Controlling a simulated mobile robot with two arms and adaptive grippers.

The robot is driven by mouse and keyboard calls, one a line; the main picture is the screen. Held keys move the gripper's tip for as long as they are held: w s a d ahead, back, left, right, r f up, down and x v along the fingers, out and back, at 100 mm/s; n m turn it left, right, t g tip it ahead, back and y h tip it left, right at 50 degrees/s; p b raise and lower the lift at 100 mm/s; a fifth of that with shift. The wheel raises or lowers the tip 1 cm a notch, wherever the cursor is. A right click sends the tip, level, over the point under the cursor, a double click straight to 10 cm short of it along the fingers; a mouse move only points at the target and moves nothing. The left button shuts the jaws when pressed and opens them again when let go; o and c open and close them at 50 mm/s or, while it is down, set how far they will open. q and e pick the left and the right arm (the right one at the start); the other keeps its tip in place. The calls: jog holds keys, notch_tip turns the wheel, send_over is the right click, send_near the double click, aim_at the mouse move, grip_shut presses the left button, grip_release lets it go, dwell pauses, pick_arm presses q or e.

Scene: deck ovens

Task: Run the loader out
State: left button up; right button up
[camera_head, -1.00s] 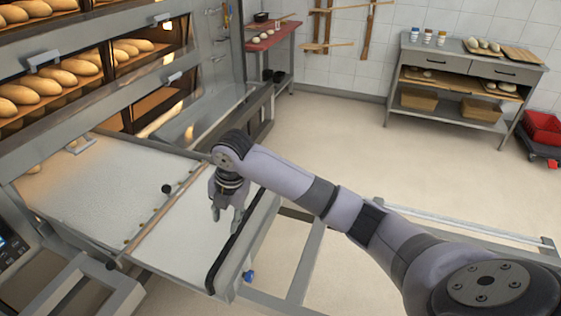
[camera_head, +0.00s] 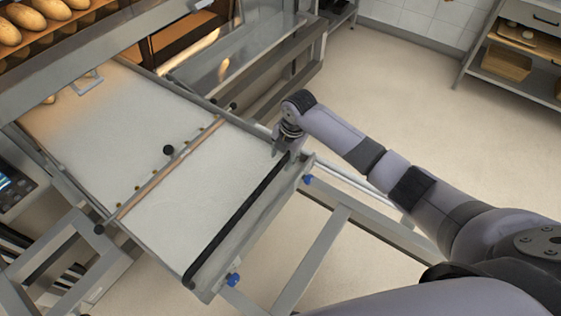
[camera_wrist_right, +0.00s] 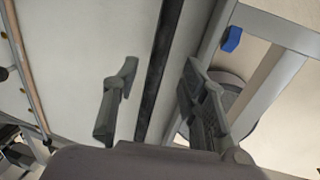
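The loader (camera_head: 195,200) is a long frame with a pale canvas bed, reaching from the lower oven opening out toward me. A wooden crossbar (camera_head: 150,188) with dark end knobs spans the bed. A black bar (camera_head: 236,220) runs along its near end and also shows in the wrist view (camera_wrist_right: 158,75). My right gripper (camera_head: 281,151) is at the right end of this black bar. In the wrist view the right gripper (camera_wrist_right: 160,70) is open, with one finger on each side of the bar; contact cannot be told. My left gripper is out of view.
The deck oven (camera_head: 130,30) with loaves (camera_head: 45,22) stands at upper left. A grey support frame (camera_head: 310,262) with blue knobs (camera_head: 233,280) lies under and beside the loader. A shelf unit (camera_head: 510,60) stands far right. Open floor (camera_head: 400,100) lies between.

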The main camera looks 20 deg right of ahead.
aim_at(280, 164)
jog(key=shift+w+a+f, duration=0.15)
jog(key=shift+w+f, duration=0.05)
jog(key=shift+f, duration=1)
jog(key=shift+w+a+f, duration=0.1)
jog(key=shift+w+f, duration=0.1)
jog(key=shift+f, duration=0.95)
grip_shut()
